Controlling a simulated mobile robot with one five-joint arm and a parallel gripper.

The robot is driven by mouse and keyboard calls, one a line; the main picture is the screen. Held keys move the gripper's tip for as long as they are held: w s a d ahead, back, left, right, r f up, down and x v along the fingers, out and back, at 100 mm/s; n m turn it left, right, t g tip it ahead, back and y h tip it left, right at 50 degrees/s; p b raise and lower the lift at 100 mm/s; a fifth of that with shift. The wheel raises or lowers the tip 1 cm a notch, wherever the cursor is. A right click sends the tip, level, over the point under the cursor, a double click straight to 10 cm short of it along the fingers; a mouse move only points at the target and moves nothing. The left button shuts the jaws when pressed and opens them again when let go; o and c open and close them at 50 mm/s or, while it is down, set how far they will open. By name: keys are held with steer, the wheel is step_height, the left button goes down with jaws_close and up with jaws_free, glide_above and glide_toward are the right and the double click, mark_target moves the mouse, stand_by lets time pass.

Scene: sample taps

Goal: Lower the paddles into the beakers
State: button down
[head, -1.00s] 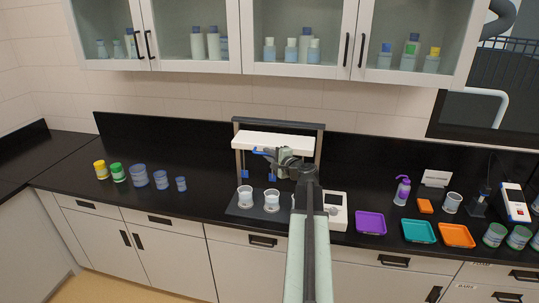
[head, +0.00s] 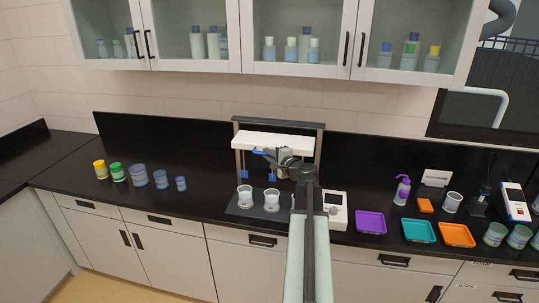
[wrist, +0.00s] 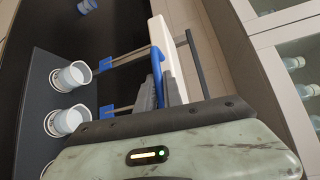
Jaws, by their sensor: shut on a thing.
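A stirrer stand has a white crossbar (head: 250,141) with a blue handle (head: 260,151) at its front. Blue paddles (head: 244,175) hang on thin rods below the crossbar. White beakers (head: 245,198) stand on the dark base under them, and the paddles are above the rims, apart from them. My arm partly covers the right side of the stand. In the wrist view, two paddles (wrist: 105,64) hang near two beakers (wrist: 72,76). My gripper (wrist: 157,88) is shut on the blue handle (wrist: 157,62), beside the crossbar (wrist: 167,50).
A white control box (head: 335,211) sits right of the base. Purple (head: 370,222), teal (head: 419,231) and orange (head: 457,235) trays lie farther right. Several coloured jars (head: 139,176) stand at the left. Wall cabinets (head: 200,45) hang above the stand.

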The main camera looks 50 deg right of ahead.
step_height(320, 180, down, 13)
steer(key=b, duration=1.2)
steer(key=shift+a, duration=0.15)
steer(key=c, duration=1.5)
jaws_free()
steer(key=shift+f, duration=0.15)
steer(key=shift+s, duration=0.1)
steer(key=v, duration=0.7)
steer(key=shift+s+p, duration=0.3)
steer(key=shift+p, duration=0.05)
